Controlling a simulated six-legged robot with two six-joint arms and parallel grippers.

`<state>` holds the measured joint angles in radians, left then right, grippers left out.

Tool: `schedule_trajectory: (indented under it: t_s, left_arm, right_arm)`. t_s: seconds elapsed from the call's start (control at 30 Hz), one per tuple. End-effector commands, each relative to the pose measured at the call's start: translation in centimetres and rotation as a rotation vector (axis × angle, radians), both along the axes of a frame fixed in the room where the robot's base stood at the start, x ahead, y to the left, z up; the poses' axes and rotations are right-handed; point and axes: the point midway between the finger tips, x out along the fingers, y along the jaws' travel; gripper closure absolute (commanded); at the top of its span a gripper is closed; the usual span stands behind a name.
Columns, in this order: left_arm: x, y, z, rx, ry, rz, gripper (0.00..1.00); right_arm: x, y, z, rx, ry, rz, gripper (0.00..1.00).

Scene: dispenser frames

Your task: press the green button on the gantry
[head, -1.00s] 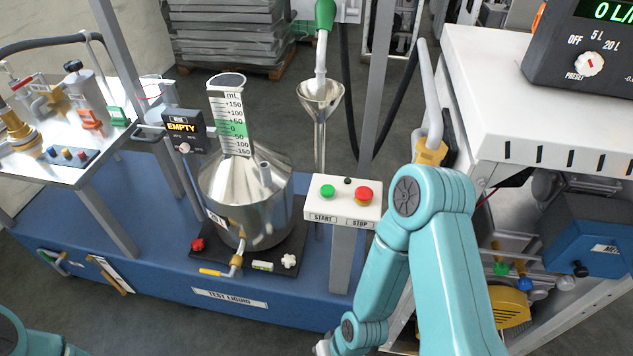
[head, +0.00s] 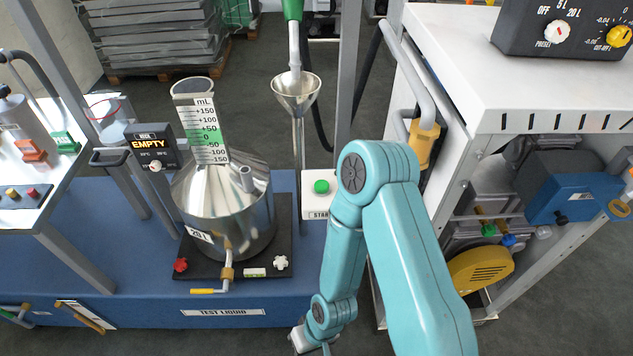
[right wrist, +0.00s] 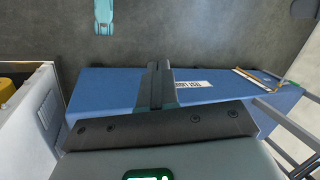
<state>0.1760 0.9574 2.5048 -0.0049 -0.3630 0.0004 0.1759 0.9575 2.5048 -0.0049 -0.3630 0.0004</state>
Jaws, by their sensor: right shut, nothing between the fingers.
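The green button (head: 321,186) sits on the left part of a white control box (head: 316,208) marked START, on the gantry. My teal right arm stands in front of the box's right part, so the red stop button is hidden. My right gripper (right wrist: 160,68) shows in the right wrist view, its two dark fingers together with nothing between them. They point over the blue base, apart from the button, which that view does not show. My left gripper is not in view.
A steel vessel (head: 222,200) with a scale neck stands left of the box on the blue base (head: 120,255). A funnel (head: 296,92) hangs behind the box beside a gantry post. A white cabinet (head: 480,75) stands at the right. Grey floor lies in front.

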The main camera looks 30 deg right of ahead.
Motion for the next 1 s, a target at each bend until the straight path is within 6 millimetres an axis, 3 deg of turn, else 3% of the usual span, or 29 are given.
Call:
schedule_trajectory:
  t_s: [0.07, 0.2, 0.27, 0.37, 0.5, 0.7, 0.8, 1.0]
  left_arm:
    - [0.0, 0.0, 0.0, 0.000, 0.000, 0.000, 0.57]
    - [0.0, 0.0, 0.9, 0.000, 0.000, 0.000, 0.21]
    - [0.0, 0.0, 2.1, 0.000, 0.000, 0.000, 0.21]
    - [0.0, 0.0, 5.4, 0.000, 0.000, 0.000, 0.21]
    - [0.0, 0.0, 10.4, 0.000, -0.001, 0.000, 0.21]
    - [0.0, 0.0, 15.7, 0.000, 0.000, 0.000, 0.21]
    - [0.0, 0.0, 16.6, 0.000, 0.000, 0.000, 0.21]
    - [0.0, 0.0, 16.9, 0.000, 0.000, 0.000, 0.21]
  right_arm:
    - [0.0, 0.0, 0.0, 0.000, 0.000, 0.000, 1.00]
    - [0.6, -0.5, 1.0, -0.007, 0.005, -0.033, 1.00]
    - [1.6, -1.4, 2.5, -0.016, 0.016, -0.091, 1.00]
    - [3.8, -4.1, 6.7, -0.030, 0.053, -0.263, 1.00]
    - [8.3, -8.3, 14.6, 0.013, 0.120, -0.595, 1.00]
    - [13.9, -13.1, 26.1, 0.200, 0.170, -0.991, 1.00]
    - [16.4, -15.3, 30.8, 0.325, 0.173, -1.142, 1.00]
    - [19.5, -18.3, 37.6, 0.538, 0.157, -1.308, 1.00]
